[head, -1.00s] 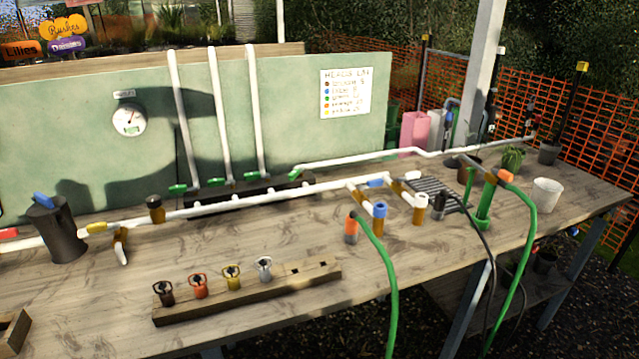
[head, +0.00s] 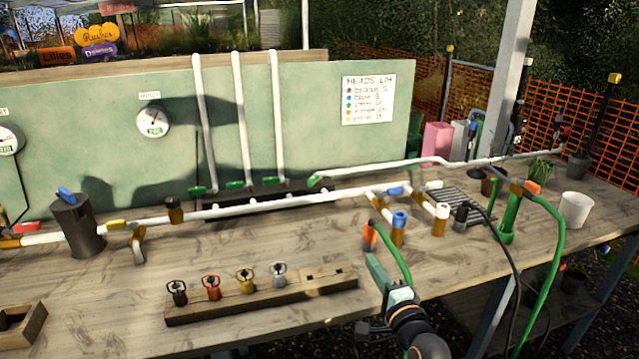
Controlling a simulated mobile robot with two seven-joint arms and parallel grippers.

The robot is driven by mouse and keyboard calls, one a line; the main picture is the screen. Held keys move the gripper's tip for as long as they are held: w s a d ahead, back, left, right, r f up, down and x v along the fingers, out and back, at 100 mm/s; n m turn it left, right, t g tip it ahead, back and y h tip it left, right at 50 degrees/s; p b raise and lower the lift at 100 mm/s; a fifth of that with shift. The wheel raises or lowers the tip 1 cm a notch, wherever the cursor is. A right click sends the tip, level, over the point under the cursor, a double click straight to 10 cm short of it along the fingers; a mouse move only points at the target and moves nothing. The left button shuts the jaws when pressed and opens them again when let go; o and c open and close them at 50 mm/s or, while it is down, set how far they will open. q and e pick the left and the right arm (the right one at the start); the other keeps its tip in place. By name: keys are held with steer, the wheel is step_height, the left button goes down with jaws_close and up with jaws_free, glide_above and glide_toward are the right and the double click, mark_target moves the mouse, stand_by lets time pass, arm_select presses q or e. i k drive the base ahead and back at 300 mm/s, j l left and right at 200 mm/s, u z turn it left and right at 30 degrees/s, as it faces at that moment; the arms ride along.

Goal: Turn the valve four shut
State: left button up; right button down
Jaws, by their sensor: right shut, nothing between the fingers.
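The white pipe (head: 290,199) along the bench carries several coloured valve handles, and I can read no number that marks valve four. Green handles (head: 235,184) sit at the feet of the upright pipes, with another green one (head: 314,180) to their right. A blue handle (head: 398,191) is on the right part of the pipe, a yellow one (head: 115,225) and a red one (head: 25,228) on the left. My right gripper (head: 376,268) is shut and empty, just below the orange hose connector (head: 369,236) in the picture; I cannot tell if they touch. My left gripper is out of view.
A wooden rack (head: 260,296) with several small sprinkler heads lies at the front. A dark can (head: 75,225) stands at left. A white pot (head: 576,210) stands at right.

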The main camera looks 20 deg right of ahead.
mark_target(314, 178)
steer(key=i+l, duration=0.1)
steer(key=i, duration=0.8)
